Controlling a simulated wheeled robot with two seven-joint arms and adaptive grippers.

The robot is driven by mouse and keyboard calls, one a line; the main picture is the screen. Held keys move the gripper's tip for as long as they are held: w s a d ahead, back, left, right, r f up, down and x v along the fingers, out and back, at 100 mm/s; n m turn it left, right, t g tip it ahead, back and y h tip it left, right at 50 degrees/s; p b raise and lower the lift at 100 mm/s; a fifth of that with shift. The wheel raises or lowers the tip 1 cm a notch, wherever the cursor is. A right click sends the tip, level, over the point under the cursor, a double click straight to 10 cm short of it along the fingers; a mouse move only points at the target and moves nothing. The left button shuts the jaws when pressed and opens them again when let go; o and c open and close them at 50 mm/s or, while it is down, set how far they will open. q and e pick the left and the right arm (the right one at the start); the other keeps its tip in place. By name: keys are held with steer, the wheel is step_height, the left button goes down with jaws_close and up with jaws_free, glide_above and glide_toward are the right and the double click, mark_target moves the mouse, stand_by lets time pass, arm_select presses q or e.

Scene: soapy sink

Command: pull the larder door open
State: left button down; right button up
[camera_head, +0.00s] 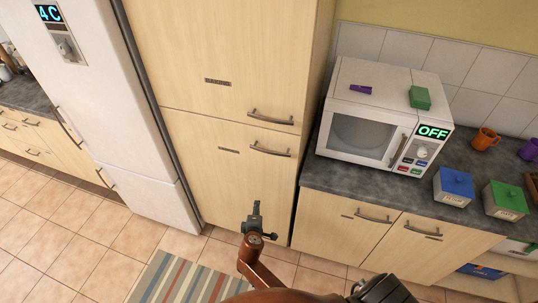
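A tall pale-wood cupboard stands between the fridge and the counter. It has an upper door (215,45) and a lower door (220,180), both shut. Each has a small dark label, too small to read surely. The upper door's grey bar handle (270,117) is near its lower right corner; the lower door's handle (269,150) is near its top right corner. My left gripper (256,207) is in front of the lower door, below its handle in the picture and apart from it. I cannot tell its finger opening. A dark part, seemingly my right gripper (385,291), is cut off at the bottom edge.
The white fridge (85,100) stands left of the cupboard. The counter (340,177) on the right bears a microwave (375,120), mugs and a blue-lidded (454,187) and a green-lidded box (506,200). A striped rug (175,280) lies on the tiled floor before the cupboard.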

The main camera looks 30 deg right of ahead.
step_height(320, 180, up, 18)
steer(key=w+d+f+m+t+h, duration=0.1)
steer(key=w+t+h, duration=0.1)
steer(key=h, duration=0.2)
steer(key=m+h+b, duration=0.1)
steer(key=m+h, duration=0.1)
steer(key=h, duration=0.1)
glide_toward(269, 151)
steer(key=w+d+f, duration=0.1)
steer(key=w+d, duration=0.1)
steer(key=x, duration=0.6)
steer(key=shift+s+d+r, duration=0.1)
steer(key=shift+d+r, duration=0.05)
steer(key=shift+r, duration=0.05)
steer(key=shift+w+d, duration=0.45)
steer(key=shift+d, duration=0.05)
steer(key=shift+c, duration=0.4)
jaws_close()
steer(key=shift+f, duration=0.1)
